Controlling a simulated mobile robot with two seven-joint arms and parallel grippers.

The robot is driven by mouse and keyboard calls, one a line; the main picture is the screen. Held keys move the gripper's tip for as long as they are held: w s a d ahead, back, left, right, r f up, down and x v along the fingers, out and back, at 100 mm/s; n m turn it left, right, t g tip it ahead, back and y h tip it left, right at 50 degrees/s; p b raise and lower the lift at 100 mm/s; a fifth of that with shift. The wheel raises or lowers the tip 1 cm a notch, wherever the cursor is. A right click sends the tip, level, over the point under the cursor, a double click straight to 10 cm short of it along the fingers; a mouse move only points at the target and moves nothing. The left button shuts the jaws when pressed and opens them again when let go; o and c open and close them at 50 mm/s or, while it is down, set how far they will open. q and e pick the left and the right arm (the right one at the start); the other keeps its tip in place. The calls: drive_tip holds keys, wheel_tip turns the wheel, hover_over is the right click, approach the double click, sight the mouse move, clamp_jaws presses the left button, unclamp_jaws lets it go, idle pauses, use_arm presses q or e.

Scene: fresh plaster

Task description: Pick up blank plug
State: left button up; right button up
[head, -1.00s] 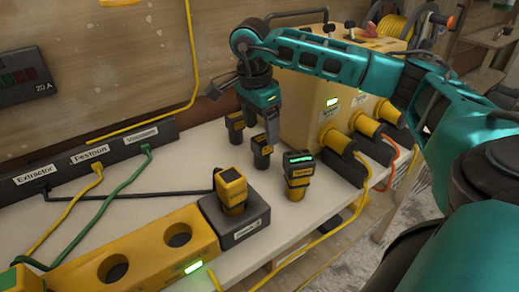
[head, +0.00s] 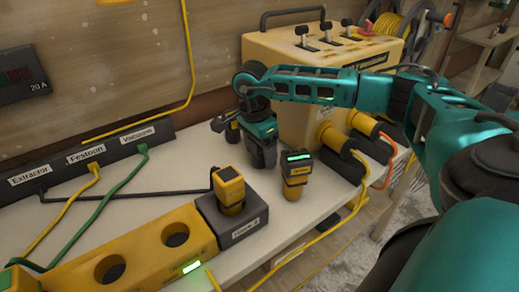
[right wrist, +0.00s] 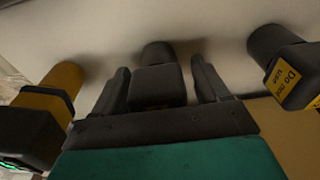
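A black plug (right wrist: 155,85) stands upright on the pale bench top, between the fingers of my right gripper (head: 264,158). Its label is not readable, but by its plain dark body I take it as the blank plug. In the right wrist view the fingers (right wrist: 160,68) are open, one on each side of it, with a gap on both sides. In the head view the gripper mostly hides this plug. Another black plug with a yellow "Do not use" label (right wrist: 285,68) stands to the right in the wrist view. My left gripper is not in view.
A yellow-black tester with a green display (head: 297,174) stands close beside the gripper. A yellow plug (head: 229,187) sits in a dark block (head: 232,224). A large yellow power box (head: 330,60) stands behind. Labelled cables and a yellow socket strip (head: 145,258) lie left.

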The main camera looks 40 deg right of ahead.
drive_tip(key=c, duration=0.7)
drive_tip(key=shift+c, duration=1.4)
drive_tip(key=shift+r, duration=0.1)
wheel_tip(320, 180, up, 20)
drive_tip(key=p, duration=0.2)
